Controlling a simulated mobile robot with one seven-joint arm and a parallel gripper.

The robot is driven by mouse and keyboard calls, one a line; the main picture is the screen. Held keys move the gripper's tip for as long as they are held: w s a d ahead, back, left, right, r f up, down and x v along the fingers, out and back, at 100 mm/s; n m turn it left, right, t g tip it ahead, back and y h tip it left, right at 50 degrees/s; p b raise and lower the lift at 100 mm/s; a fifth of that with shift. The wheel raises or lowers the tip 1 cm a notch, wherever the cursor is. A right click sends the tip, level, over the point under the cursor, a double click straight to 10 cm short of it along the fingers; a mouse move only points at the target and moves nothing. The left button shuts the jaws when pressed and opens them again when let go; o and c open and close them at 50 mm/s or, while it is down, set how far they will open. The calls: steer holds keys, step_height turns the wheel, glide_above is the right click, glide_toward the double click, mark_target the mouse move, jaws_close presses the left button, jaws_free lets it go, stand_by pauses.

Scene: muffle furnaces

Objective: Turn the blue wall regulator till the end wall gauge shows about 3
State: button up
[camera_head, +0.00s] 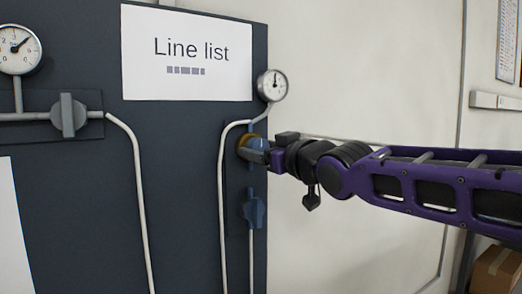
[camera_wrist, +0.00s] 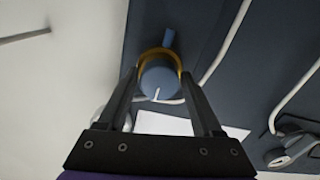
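The blue wall regulator (camera_head: 257,144) is a round blue knob with a yellow ring behind it, near the right edge of the dark panel. It shows in the wrist view (camera_wrist: 159,78) between my two fingers, with a white mark on its face. My gripper (camera_head: 262,153) is at the knob. In the wrist view the fingers (camera_wrist: 160,92) stand apart on either side of it; whether both touch it is unclear. The end wall gauge (camera_head: 272,85) is a small round dial above the knob. Its needle points roughly upward; its numbers are too small to read.
A blue valve handle (camera_head: 253,208) sits just below the regulator. A grey valve (camera_head: 69,115) and a larger gauge (camera_head: 17,49) are at the left. White pipes run down the panel (camera_head: 185,180). A "Line list" sheet (camera_head: 187,53) hangs above. A cardboard box (camera_head: 496,270) is at lower right.

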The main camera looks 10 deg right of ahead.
steer(key=shift+o, duration=1.2)
steer(key=shift+s, duration=0.1)
steer(key=v, duration=1.7)
stand_by(0.4)
